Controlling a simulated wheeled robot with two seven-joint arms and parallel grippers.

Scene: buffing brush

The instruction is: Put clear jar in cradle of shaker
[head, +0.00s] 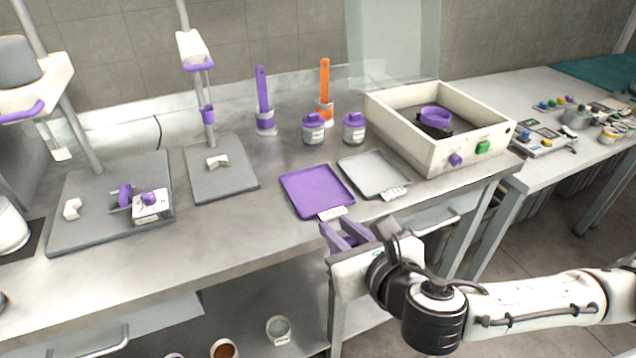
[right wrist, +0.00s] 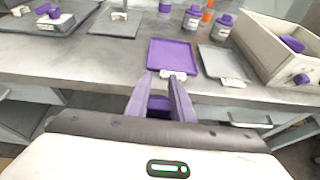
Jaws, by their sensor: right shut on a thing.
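The shaker is a white open-topped box (head: 400,130) at the back right of the bench, with a purple ring-shaped cradle (head: 436,116) inside; I see nothing standing in the ring. Two jars with purple lids, a left one (head: 313,130) and a right one (head: 354,129), stand left of it; I cannot tell which, if either, is the clear jar. My right gripper (head: 342,236) is at the bench's front edge, before the purple tray. In the right wrist view its purple fingers (right wrist: 160,98) close on a small purple thing (right wrist: 158,104), mostly hidden. My left gripper is out of view.
A purple tray (head: 317,190) and a grey tray (head: 373,174) lie between my right gripper and the jars. Purple and orange brushes (head: 325,85) stand behind. Stands on grey bases (head: 110,215) fill the left. Cups (head: 278,330) sit on the lower shelf.

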